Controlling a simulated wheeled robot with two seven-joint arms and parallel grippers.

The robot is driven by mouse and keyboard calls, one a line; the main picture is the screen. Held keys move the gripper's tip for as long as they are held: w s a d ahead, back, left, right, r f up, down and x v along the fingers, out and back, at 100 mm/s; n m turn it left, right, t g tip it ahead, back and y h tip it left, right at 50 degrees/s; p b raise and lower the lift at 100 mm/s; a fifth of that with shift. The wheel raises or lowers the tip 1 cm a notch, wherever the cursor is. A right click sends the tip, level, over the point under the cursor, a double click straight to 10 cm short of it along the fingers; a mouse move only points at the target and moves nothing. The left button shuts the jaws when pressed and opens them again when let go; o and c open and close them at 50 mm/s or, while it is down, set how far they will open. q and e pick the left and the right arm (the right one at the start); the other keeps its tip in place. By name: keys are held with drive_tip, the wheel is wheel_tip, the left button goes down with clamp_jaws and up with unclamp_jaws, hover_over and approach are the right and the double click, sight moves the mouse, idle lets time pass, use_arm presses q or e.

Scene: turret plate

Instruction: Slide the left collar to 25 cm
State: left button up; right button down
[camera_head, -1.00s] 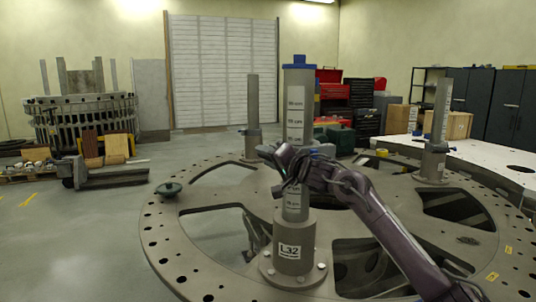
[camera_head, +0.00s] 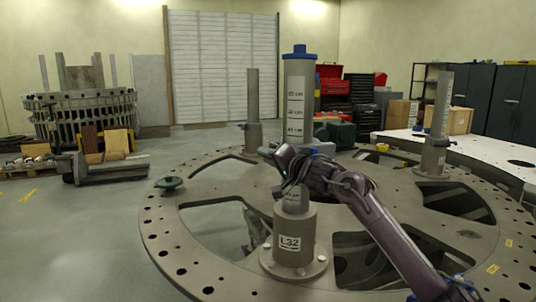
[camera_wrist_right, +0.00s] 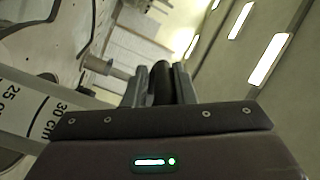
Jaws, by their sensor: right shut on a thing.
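The near grey post (camera_head: 299,75) has a blue cap, a white centimetre scale and a base labelled L32. A grey-blue collar (camera_head: 322,148) shows partly around it behind my right gripper (camera_head: 283,165); most of it is hidden. In the right wrist view, the right gripper (camera_wrist_right: 158,85) is shut on a dark round bar (camera_wrist_right: 161,82), seemingly the collar's handle. There the post's scale (camera_wrist_right: 30,112) shows 25 and 30 cm marks at the left; I cannot read the collar's exact height. My left gripper is not in view.
The post stands on a large round plate (camera_head: 200,265) with holes and cut-outs. Two other posts with collars stand at the back left (camera_head: 253,95) and right (camera_head: 441,105). Open floor lies left.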

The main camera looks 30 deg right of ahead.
wheel_tip(320, 180, down, 18)
drive_tip(key=b, duration=0.5)
drive_tip(key=shift+a+f, duration=0.15)
drive_tip(key=c, duration=1.6)
unclamp_jaws()
drive_tip(key=shift+o, duration=1.3)
drive_tip(key=shift+r, duration=0.2)
drive_tip(key=shift+s, duration=0.15)
drive_tip(key=s+b, duration=0.1)
drive_tip(key=s, duration=0.6)
drive_tip(key=shift+s+d, duration=0.3)
drive_tip(key=shift+d, duration=0.1)
